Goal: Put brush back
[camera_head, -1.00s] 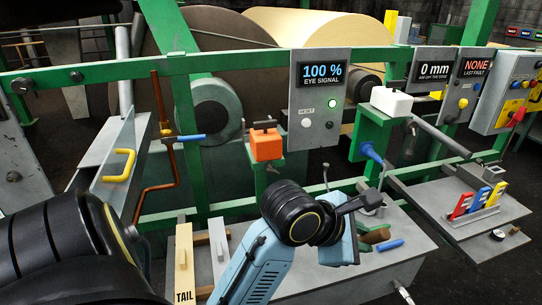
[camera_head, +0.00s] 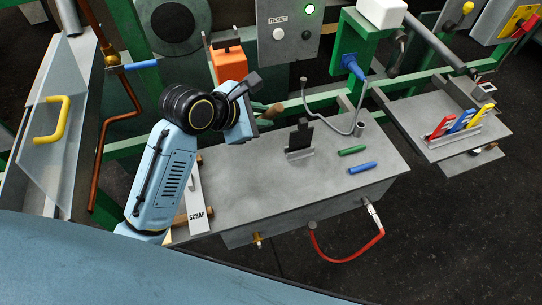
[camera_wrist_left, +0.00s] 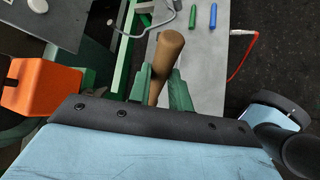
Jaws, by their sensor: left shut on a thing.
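The brush shows as a tan wooden handle (camera_wrist_left: 166,60) standing between the two green fingers of my left gripper (camera_wrist_left: 162,88) in the left wrist view. The gripper is shut on it. In the head view my left gripper (camera_head: 258,110) is over the back left part of the grey bench (camera_head: 250,188), close to the orange box. Part of the wooden handle (camera_head: 274,110) sticks out beside it. The bristle end is hidden. My right gripper is not in view.
An orange box (camera_head: 229,62) is just behind the gripper. A "SCRAP" strip (camera_head: 195,205) lies at left. A red hose (camera_head: 345,255) hangs in front.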

